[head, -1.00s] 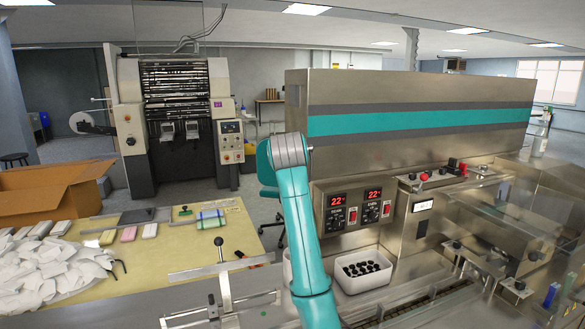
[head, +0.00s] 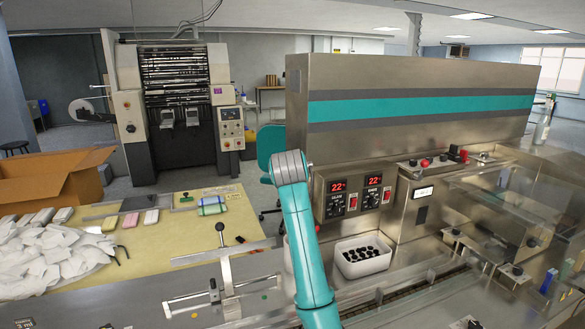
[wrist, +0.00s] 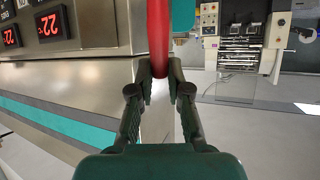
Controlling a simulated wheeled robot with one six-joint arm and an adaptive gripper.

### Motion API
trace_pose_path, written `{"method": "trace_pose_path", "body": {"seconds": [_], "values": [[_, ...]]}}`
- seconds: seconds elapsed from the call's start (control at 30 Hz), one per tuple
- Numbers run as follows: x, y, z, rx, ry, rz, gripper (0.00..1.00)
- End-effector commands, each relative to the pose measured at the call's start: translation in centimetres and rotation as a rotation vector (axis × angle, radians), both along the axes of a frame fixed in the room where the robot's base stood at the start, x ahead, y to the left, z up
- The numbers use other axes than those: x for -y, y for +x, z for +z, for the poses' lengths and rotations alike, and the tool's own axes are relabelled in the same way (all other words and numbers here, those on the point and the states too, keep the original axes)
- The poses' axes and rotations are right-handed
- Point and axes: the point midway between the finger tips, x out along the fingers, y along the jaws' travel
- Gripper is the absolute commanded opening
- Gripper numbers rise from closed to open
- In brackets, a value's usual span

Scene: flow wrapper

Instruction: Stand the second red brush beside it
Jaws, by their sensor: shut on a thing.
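My gripper (wrist: 159,73) is shut on a red brush (wrist: 158,35) in the wrist view. Only a red, rounded length of it shows, running up out of the top of the picture between the fingertips. The rest of the brush is cut off. In the head view only my teal arm shows, in front of the steel machine; the gripper and the held brush cannot be made out there. I cannot pick out another red brush in either view.
A steel wrapping machine (head: 420,85) fills the right side. A white bin (head: 364,262) of dark pieces stands beside my arm. A yellow table (head: 190,240) at left holds white packets (head: 45,255) and small blocks. A cardboard box (head: 45,180) stands behind.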

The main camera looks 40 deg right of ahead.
Motion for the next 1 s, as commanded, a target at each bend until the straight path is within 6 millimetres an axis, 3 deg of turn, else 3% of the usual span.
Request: {"method": "trace_pose_path", "body": {"seconds": [1.0], "values": [[0.0, 0.0, -7.0, 0.0, 0.0, 0.0, 0.0]]}}
